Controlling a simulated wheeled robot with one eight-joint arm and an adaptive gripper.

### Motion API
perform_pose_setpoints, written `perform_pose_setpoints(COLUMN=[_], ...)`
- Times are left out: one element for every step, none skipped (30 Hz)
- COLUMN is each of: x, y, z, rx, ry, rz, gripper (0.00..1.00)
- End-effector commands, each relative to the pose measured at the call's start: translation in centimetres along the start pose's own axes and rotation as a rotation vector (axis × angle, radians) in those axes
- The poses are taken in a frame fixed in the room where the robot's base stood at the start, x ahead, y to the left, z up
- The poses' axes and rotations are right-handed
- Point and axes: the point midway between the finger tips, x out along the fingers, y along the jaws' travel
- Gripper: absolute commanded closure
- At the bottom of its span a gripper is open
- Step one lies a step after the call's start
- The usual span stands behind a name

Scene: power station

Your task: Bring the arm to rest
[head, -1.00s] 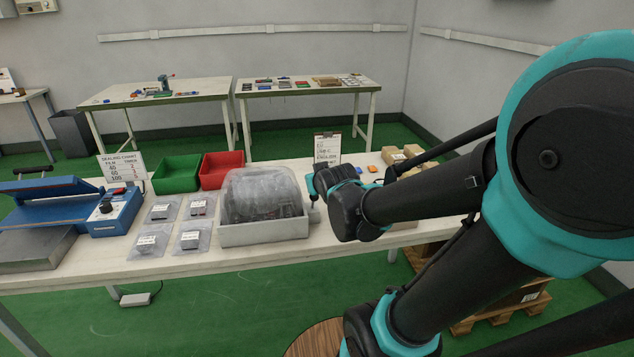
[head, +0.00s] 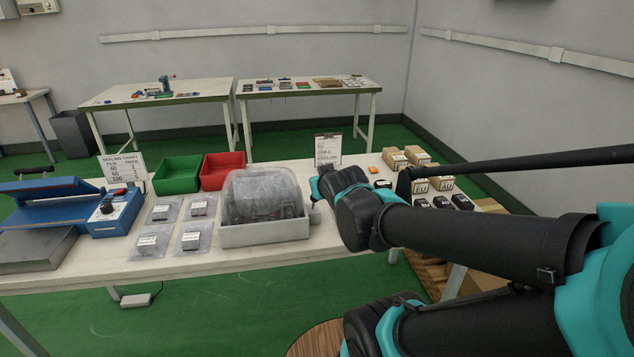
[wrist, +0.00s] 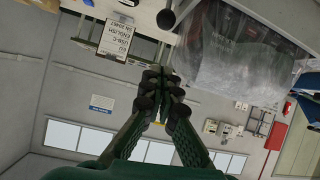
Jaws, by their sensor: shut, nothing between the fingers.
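My gripper shows in the wrist view (wrist: 165,92) with its two dark fingers together and nothing between them. In the head view my gripper is mostly hidden behind my wrist, at the right end of the clear-covered box (head: 262,200). My arm reaches in from the right over the white workbench (head: 200,262). The covered box also shows in the wrist view (wrist: 235,55), to the right of the fingers and apart from them.
A notice card (head: 328,150) stands behind my wrist. Small cartons (head: 418,155) and black items (head: 462,202) sit at the bench's right end. Green (head: 177,175) and red (head: 221,170) bins, bagged parts (head: 150,243) and a blue sealer (head: 115,212) lie left.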

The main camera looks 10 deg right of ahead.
Motion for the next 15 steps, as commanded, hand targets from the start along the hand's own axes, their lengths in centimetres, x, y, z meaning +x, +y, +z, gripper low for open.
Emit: perform_pose_setpoints(x=[0.0, 0.1, 0.1, 0.2, 0.2, 0.3, 0.2, 0.1, -0.2, -0.6, -0.9, -1.5, -2.0, -2.4, -3.0], y=[0.1, 0.1, 0.3, 0.5, 0.8, 1.1, 1.4, 1.6, 1.8, 1.9, 2.0, 2.0, 1.9, 1.9, 1.8], z=[0.2, 0.5, 1.2, 2.1, 3.1, 4.9, 6.4, 8.0, 10.3, 11.9, 13.4, 15.3, 16.6, 17.7, 19.0], rx=[0.001, 0.003, 0.008, 0.014, 0.02, 0.031, 0.043, 0.054, 0.069, 0.08, 0.091, 0.106, 0.115, 0.124, 0.134], ry=[-0.005, -0.015, -0.036, -0.062, -0.094, -0.146, -0.193, -0.243, -0.312, -0.363, -0.411, -0.473, -0.516, -0.554, -0.599], rz=[0.001, 0.003, 0.007, 0.011, 0.015, 0.022, 0.027, 0.03, 0.033, 0.033, 0.032, 0.029, 0.025, 0.021, 0.016], gripper=[1.0, 1.0, 1.0, 1.0, 1.0, 1.0, 1.0, 1.0, 1.0, 1.0, 1.0, 1.0, 1.0, 1.0, 1.0])
